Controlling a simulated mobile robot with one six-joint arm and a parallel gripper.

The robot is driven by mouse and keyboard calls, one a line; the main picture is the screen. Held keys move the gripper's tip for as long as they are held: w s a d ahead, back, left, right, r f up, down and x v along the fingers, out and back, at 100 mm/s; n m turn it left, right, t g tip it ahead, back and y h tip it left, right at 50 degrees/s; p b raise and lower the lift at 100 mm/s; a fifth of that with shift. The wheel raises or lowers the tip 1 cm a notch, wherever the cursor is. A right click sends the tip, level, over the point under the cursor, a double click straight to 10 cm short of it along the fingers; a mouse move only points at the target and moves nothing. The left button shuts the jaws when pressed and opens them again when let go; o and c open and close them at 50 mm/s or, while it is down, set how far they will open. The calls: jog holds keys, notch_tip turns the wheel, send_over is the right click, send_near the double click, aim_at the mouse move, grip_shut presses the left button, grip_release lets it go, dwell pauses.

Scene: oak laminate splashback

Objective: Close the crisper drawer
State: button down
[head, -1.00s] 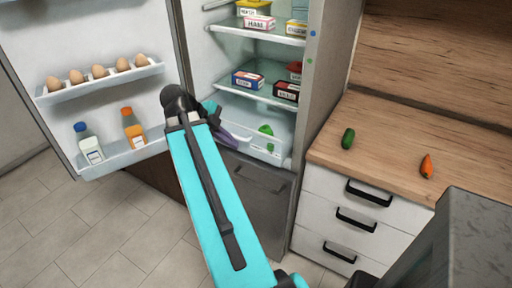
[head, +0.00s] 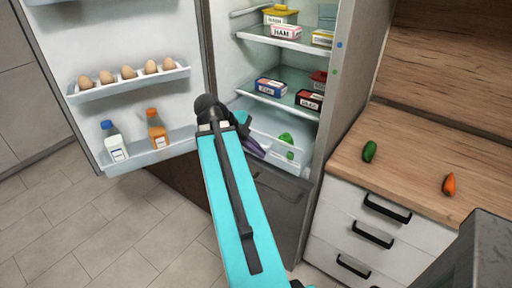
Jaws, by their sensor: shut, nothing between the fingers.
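The crisper drawer (head: 292,164) is the clear bin at the bottom of the open fridge. Its front rim sits forward of the shelf above, so it looks partly pulled out. A green vegetable (head: 286,140) and a purple one (head: 255,148) show at it. My gripper (head: 244,130) is at the drawer's left side, past my dark wrist. It is mostly hidden by my arm, but it appears shut and empty. I cannot tell whether it touches the drawer.
The fridge door (head: 140,35) stands open on the left, with eggs (head: 128,73) and two bottles (head: 157,130) in its racks. Food boxes (head: 271,86) stand on the shelf above the drawer.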

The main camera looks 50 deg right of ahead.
aim_at(275, 155)
jog(key=shift+s+d+f+p, duration=0.45)
jog(key=shift+d+f+p, duration=0.2)
jog(key=shift+d+f, duration=0.45)
jog(key=shift+s+d+f+p, duration=0.45)
jog(key=shift+d+f+p, duration=0.3)
jog(key=shift+d, duration=0.55)
jog(key=shift+s+d+f+p, duration=0.45)
jog(key=shift+d+f+p, duration=0.15)
jog(key=shift+d+f, duration=0.5)
jog(key=shift+w+d+r, duration=0.1)
jog(key=shift+d, duration=0.1)
